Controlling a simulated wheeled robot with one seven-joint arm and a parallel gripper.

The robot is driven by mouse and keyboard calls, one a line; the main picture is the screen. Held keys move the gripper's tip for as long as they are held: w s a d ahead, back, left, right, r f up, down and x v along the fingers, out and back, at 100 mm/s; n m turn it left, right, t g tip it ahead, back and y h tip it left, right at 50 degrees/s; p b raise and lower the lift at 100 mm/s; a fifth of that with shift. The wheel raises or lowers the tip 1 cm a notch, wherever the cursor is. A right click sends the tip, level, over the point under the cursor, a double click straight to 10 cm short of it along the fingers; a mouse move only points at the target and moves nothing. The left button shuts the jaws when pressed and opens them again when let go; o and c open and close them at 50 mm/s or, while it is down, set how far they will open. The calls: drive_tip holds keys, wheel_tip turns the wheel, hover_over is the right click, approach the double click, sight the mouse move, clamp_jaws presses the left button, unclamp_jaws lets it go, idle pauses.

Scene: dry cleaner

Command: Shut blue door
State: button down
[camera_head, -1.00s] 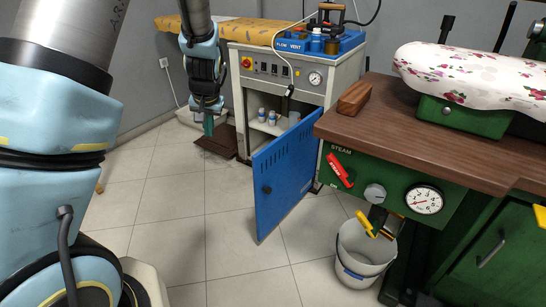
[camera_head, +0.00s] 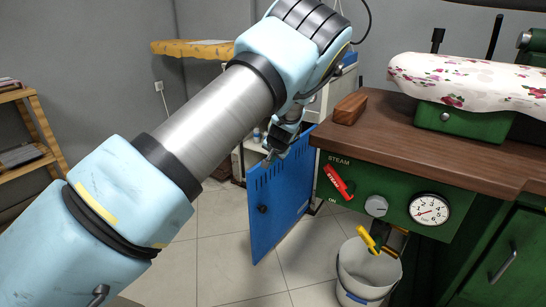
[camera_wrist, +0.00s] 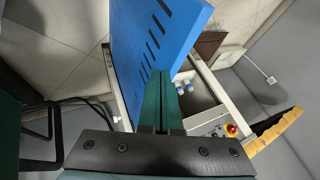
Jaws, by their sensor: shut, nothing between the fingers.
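The blue door (camera_head: 280,205) of the pressing cabinet stands open, swung out toward me, with a row of slots near its top and a dark knob. The cabinet (camera_head: 318,105) is mostly hidden behind my arm in the head view. My gripper (camera_head: 270,160) is at the door's top edge, in front of the cabinet opening. In the wrist view the teal fingers (camera_wrist: 160,78) are together and empty. The door (camera_wrist: 150,35) fills the upper middle there, and the fingertips overlap its edge; I cannot tell whether they touch it.
The green steam table (camera_head: 420,150) with a wooden top stands to the right of the door. A wooden shelf (camera_head: 40,125) stands at far left. Tiled floor left of the door is clear.

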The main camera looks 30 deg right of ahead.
drive_tip(key=shift+x, duration=1.75)
drive_tip(key=shift+w, duration=0.15)
